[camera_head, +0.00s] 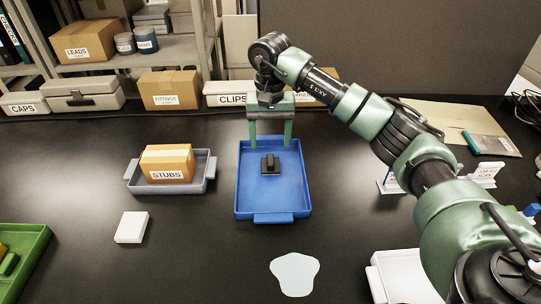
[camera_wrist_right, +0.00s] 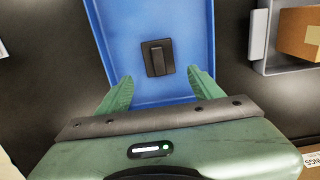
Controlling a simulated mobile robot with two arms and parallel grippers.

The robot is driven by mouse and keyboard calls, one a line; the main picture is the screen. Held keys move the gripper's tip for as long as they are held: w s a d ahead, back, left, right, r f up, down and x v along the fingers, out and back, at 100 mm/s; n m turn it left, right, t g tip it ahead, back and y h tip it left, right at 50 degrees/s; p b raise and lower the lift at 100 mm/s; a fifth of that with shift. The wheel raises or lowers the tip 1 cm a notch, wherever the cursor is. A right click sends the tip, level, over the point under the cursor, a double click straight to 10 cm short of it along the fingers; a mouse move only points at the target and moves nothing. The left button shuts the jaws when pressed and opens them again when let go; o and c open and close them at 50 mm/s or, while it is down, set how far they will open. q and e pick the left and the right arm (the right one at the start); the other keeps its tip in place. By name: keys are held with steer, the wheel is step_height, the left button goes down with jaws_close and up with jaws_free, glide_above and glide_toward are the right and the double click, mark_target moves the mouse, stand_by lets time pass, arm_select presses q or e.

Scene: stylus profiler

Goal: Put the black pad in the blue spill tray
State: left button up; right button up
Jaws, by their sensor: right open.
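The black pad (camera_head: 270,164) lies flat inside the blue spill tray (camera_head: 271,207), near its middle, with its raised grip facing up. In the right wrist view the black pad (camera_wrist_right: 158,58) rests on the floor of the blue tray (camera_wrist_right: 115,25). My right gripper (camera_head: 271,146) is above the far part of the tray, fingers pointing down and spread wide. In the wrist view the right gripper (camera_wrist_right: 158,88) has nothing between its fingers, and the pad is apart from them. My left gripper is not in view.
A grey tray (camera_head: 205,178) with a STUBS box (camera_head: 167,163) stands left of the blue tray. A white block (camera_head: 131,227), a pale puddle-shaped patch (camera_head: 295,274) and a green tray (camera_head: 37,240) are nearer. Boxes and a CLIPS bin (camera_head: 231,97) line the back.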

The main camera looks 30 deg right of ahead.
mark_target(270, 157)
step_height(270, 157, up, 6)
steer(key=shift+f+b, duration=0.1)
steer(key=shift+b, duration=0.3)
